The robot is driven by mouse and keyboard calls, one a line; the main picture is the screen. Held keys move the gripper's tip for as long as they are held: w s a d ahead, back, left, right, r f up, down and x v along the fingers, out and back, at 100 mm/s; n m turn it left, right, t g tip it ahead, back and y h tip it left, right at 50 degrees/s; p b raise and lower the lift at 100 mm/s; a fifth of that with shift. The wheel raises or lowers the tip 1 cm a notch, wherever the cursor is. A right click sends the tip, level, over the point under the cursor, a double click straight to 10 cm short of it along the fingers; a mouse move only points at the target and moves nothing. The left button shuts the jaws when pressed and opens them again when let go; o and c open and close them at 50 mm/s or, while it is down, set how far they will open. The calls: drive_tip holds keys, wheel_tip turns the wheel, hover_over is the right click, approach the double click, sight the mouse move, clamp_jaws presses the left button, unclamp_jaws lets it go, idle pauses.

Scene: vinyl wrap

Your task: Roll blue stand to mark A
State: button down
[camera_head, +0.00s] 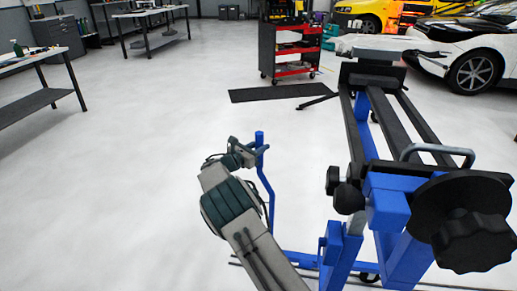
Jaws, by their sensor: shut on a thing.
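The blue stand (335,246) fills the right side of the head view, with blue posts, long black rails and large black knobs. A thin bent blue bar (268,188) rises at its left side, with a short upright top. My gripper (260,148) is shut on this bar near its top; the fingertips are small in the picture. My arm comes up from the bottom middle, left of the stand. I see no letter A on the visible floor. The stand's lower base is partly hidden by my arm and the bottom edge of the picture.
A dark flat mat (284,92) lies on the floor ahead. A red and black tool cart (292,50) stands behind it. A white car (465,50) is at the far right. Workbenches (40,97) line the left. The floor at left and middle is clear.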

drive_tip(key=w+a+b, duration=0.1)
drive_tip(key=a, duration=0.9)
drive_tip(key=shift+w+a+b, duration=0.2)
drive_tip(key=shift+b, duration=0.1)
drive_tip(key=shift+r, duration=0.2)
drive_tip(key=c, duration=1.1)
unclamp_jaws()
drive_tip(key=shift+f, duration=0.1)
drive_tip(key=p+v, duration=0.1)
drive_tip(key=v, duration=1.2)
drive_tip(key=shift+s+a, duration=0.2)
drive_tip(key=shift+s, duration=0.05)
drive_tip(key=shift+f, duration=0.1)
